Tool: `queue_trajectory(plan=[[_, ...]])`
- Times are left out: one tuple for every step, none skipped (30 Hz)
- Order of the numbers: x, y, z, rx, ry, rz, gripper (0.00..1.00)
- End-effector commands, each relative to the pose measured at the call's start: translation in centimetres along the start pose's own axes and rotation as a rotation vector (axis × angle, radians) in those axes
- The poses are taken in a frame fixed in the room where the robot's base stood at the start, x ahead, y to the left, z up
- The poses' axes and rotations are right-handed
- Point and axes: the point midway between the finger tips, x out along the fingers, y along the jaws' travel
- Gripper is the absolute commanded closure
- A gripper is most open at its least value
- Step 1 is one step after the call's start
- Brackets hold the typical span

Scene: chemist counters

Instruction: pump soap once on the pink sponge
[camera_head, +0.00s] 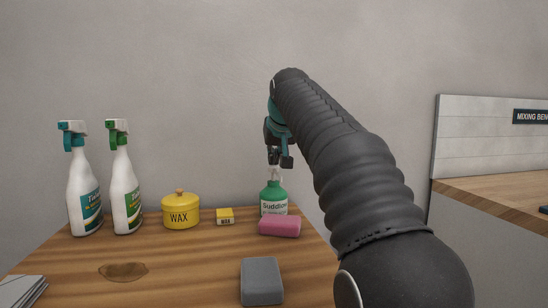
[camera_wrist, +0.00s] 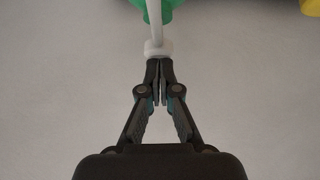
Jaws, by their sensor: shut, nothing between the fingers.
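The green soap bottle (camera_head: 273,195) with a white pump stands upright on the wooden counter. The pink sponge (camera_head: 279,227) lies just in front of its base. My gripper (camera_head: 274,164) is shut and empty, pointing down directly above the pump. In the wrist view my gripper's closed fingertips (camera_wrist: 159,64) meet or nearly meet the white pump head (camera_wrist: 157,48); I cannot tell whether they touch. The pump's white spout runs up the picture over the green bottle (camera_wrist: 136,3). The sponge is not clearly seen in the wrist view.
Two white spray bottles (camera_head: 85,194) (camera_head: 126,191), a yellow wax tin (camera_head: 181,214) and a small yellow box (camera_head: 225,216) stand to the left. A grey block (camera_head: 262,281) lies in front, and a brown stain (camera_head: 123,271) marks the counter. A mixing bench (camera_head: 500,187) is at right.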

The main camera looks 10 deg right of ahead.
Motion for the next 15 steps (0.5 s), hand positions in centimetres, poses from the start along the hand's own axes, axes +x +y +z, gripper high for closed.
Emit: queue_trajectory(plan=[[0.0, 0.0, 0.0, 0.000, 0.000, 0.000, 1.00], [0.0, 0.0, 0.0, 0.000, 0.000, 0.000, 1.00], [0.0, 0.0, 0.0, 0.000, 0.000, 0.000, 1.00], [0.1, 0.0, 0.1, 0.000, 0.000, 0.000, 1.00], [0.3, 0.0, 0.3, 0.000, -0.001, 0.000, 1.00], [0.6, 0.0, 0.6, 0.000, -0.002, 0.000, 1.00], [0.8, 0.0, 0.8, 0.000, -0.003, 0.000, 1.00], [1.1, 0.0, 1.1, 0.000, -0.003, 0.000, 1.00], [1.3, 0.0, 1.4, 0.000, -0.002, 0.000, 1.00], [1.4, 0.0, 1.5, 0.000, -0.002, 0.000, 1.00], [1.4, 0.0, 1.5, 0.000, -0.002, 0.000, 1.00], [1.4, 0.0, 1.5, 0.000, -0.003, 0.000, 1.00], [1.4, 0.0, 1.5, 0.000, -0.004, 0.000, 1.00], [1.5, 0.0, 1.5, 0.000, -0.005, 0.000, 1.00], [1.5, 0.0, 1.5, 0.000, -0.006, 0.000, 1.00]])
